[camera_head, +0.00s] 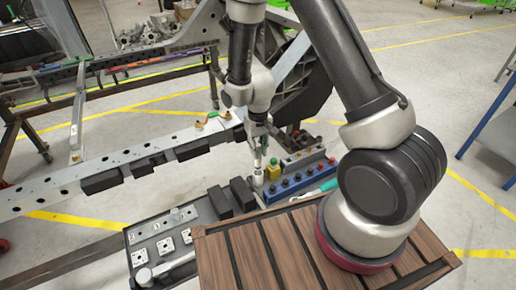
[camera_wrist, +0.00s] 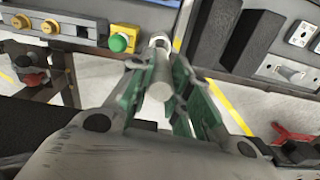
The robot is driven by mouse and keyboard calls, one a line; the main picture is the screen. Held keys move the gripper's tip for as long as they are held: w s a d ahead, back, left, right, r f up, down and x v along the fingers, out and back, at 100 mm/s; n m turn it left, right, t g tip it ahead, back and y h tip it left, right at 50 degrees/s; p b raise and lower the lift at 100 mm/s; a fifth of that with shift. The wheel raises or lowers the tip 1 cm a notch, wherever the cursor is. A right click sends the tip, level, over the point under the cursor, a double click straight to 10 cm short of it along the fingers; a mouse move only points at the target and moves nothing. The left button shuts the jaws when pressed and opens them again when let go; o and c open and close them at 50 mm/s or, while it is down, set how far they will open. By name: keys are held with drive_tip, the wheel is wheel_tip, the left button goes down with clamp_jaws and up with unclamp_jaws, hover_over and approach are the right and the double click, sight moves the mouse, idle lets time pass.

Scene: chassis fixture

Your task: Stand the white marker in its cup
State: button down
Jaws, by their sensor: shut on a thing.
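The white marker (camera_wrist: 159,78) is between the green-padded fingers of my gripper (camera_wrist: 160,88) in the wrist view, its near end toward the camera. My gripper (camera_head: 258,150) is shut on it and points down at the front of the fixture in the head view. A small pale cylinder, seemingly the cup (camera_head: 257,177), stands right below the fingers; a round pale rim (camera_wrist: 159,40) shows at the marker's far end in the wrist view. I cannot tell whether the marker's lower end is inside the cup or above it.
A blue control box (camera_head: 305,178) with several knobs stands right of the cup. A yellow box with a green button (camera_wrist: 121,41) is close beside the fingers. Dark blocks (camera_head: 232,197) and a grey tray (camera_head: 160,240) with square plates lie to the left. A slatted wooden top (camera_head: 290,240) is in front.

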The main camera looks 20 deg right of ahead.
sight(258, 161)
drive_tip(key=shift+f, duration=3.2)
drive_tip(key=c, duration=1.3)
unclamp_jaws()
drive_tip(key=shift+o, duration=0.2)
drive_tip(key=shift+r, duration=0.1)
wheel_tip(258, 161, up, 9)
drive_tip(key=shift+f, duration=0.1)
